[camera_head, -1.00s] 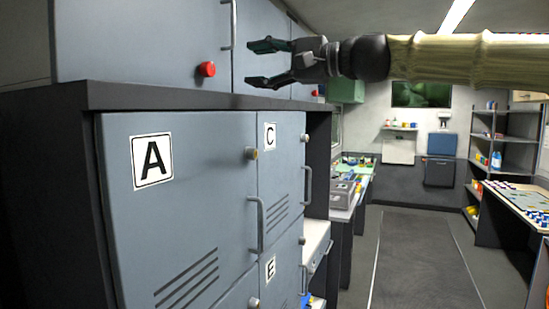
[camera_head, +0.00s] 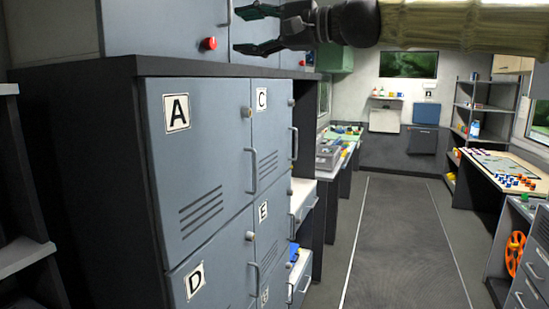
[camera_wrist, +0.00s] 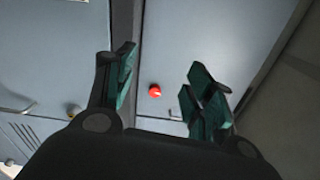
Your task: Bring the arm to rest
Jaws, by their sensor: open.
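My gripper (camera_head: 258,30) is open and empty at the top of the head view, with its fingers pointing left in front of the upper grey cabinet (camera_head: 160,25). My arm reaches in from the upper right, roughly level. In the wrist view, my gripper (camera_wrist: 165,90) shows its two dark green fingers spread apart, with nothing between them. A red knob (camera_head: 208,43) on the upper cabinet door is just left of the fingers in the head view. The same red knob (camera_wrist: 155,91) shows between the fingers in the wrist view, beyond them.
Grey lockers marked A (camera_head: 195,140), C, E and D stand below, with handles sticking out. An open aisle with a dark floor mat (camera_head: 405,240) runs to the back. A worktable (camera_head: 510,165), shelves (camera_head: 480,105) and an orange reel (camera_head: 514,253) are on the right.

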